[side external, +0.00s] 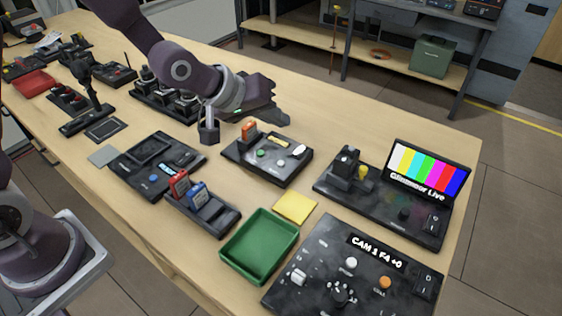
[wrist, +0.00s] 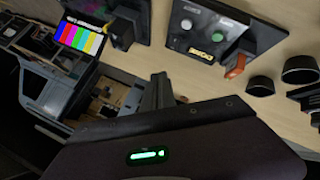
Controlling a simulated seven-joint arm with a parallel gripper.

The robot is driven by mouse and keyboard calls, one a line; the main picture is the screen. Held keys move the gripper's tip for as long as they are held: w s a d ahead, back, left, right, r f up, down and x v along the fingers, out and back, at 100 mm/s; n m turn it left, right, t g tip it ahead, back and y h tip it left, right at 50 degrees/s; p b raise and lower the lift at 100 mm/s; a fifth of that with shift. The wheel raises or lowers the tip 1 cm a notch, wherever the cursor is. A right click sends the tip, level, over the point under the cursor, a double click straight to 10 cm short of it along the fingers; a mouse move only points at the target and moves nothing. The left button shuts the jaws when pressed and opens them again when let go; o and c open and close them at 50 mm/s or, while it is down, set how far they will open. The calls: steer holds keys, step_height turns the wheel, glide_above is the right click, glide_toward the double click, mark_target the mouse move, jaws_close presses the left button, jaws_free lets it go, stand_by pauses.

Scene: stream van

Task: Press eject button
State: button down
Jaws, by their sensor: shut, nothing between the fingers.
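My gripper (side external: 282,118) is shut and empty, above the table behind a black box (side external: 285,175). In the wrist view, the shut gripper (wrist: 160,92) points toward the table, apart from everything. The box has a green button (side external: 260,154), a pale button, a white lever (side external: 298,150) and an upright orange piece (side external: 248,130). The wrist view shows this box (wrist: 240,40) with a lit yellow display (wrist: 201,54). A black deck (side external: 130,165) to its left has a blue button (side external: 153,181) and a small display. I cannot read an eject label on any button.
A holder (side external: 222,222) with red and blue cartridges, a green tray (side external: 250,270) and a yellow pad (side external: 295,207) lie in front. A colour-bar monitor (side external: 428,172) and a control panel (side external: 325,255) stand right. Clear table lies behind the box.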

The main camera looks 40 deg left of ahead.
steer(key=shift+f, duration=4.4)
steer(key=shift+f, duration=0.4)
steer(key=shift+f, duration=0.45)
steer(key=shift+r, duration=0.85)
steer(key=shift+r, duration=2.5)
